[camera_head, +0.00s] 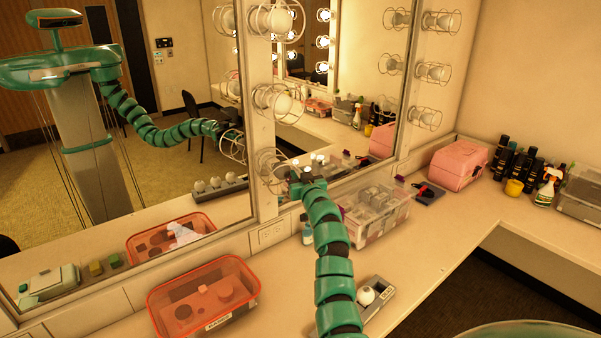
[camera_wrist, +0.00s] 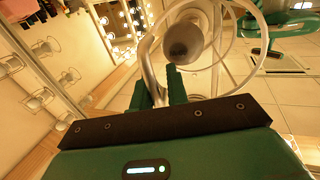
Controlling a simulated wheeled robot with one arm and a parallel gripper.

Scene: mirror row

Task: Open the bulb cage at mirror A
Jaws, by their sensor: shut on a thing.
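My gripper (camera_head: 306,170) is up against the lowest bulb cage (camera_head: 271,166) on the mirror post between the two mirrors in the head view. In the wrist view, the two green fingers of my gripper (camera_wrist: 166,88) are close together on a pale wire of the bulb cage (camera_wrist: 249,69). The unlit bulb (camera_wrist: 185,42) sits just beyond the fingertips, with wire hoops around it. The fingers partly hide the cage's lower part. I cannot tell how far the cage is open. The mirror (camera_head: 150,110) left of the post reflects my body and arm.
Two more cages (camera_head: 276,100) are above on the post. On the counter are an orange bin (camera_head: 203,320), a clear bin (camera_head: 398,212), a grey holder with a white bulb (camera_head: 367,296), a pink case (camera_head: 459,164) and several dark bottles (camera_head: 512,160). Counter space at right front is clear.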

